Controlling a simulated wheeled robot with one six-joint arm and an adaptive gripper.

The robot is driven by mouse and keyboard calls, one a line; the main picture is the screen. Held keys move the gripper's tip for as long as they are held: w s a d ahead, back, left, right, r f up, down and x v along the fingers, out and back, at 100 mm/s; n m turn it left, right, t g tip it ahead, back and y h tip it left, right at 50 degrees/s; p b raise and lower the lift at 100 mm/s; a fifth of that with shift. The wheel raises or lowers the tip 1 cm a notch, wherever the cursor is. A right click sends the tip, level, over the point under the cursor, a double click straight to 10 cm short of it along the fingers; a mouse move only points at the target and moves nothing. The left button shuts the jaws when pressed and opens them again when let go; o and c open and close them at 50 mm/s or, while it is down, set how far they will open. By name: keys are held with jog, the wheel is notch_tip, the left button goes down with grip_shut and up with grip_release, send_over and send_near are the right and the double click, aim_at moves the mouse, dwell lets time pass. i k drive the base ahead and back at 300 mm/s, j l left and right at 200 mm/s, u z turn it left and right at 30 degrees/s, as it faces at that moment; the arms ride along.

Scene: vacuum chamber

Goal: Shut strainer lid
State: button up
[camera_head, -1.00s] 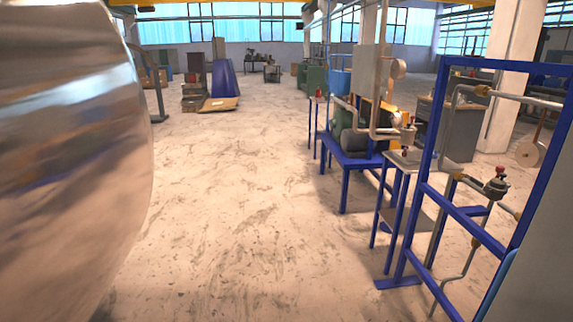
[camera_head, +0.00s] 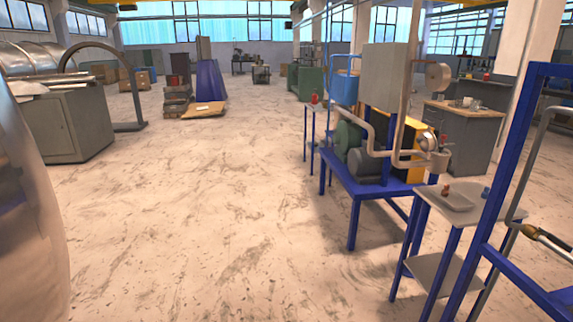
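A small metal fitting with a round, shiny disc (camera_head: 428,141) sits at the end of the pipe on the blue pump stand, right of centre. It may be the strainer with its lid, but it is too small to tell whether it is open or shut. The blue pump stand (camera_head: 372,186) carries a dark green and grey pump. My gripper and arm are not in view.
A small side table (camera_head: 463,206) with a tray and a red-topped item stands right of the pump stand. A blue frame (camera_head: 497,200) fills the right edge. A large metal vessel (camera_head: 28,200) fills the left edge. The floor (camera_head: 210,220) between is clear.

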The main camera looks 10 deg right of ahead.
aim_at(427, 141)
jog(key=i+z, duration=0.25)
jog(key=i, duration=0.3)
jog(key=i+z, duration=0.25)
jog(key=i, duration=0.3)
jog(key=i+j+z, duration=0.25)
jog(key=i, duration=0.3)
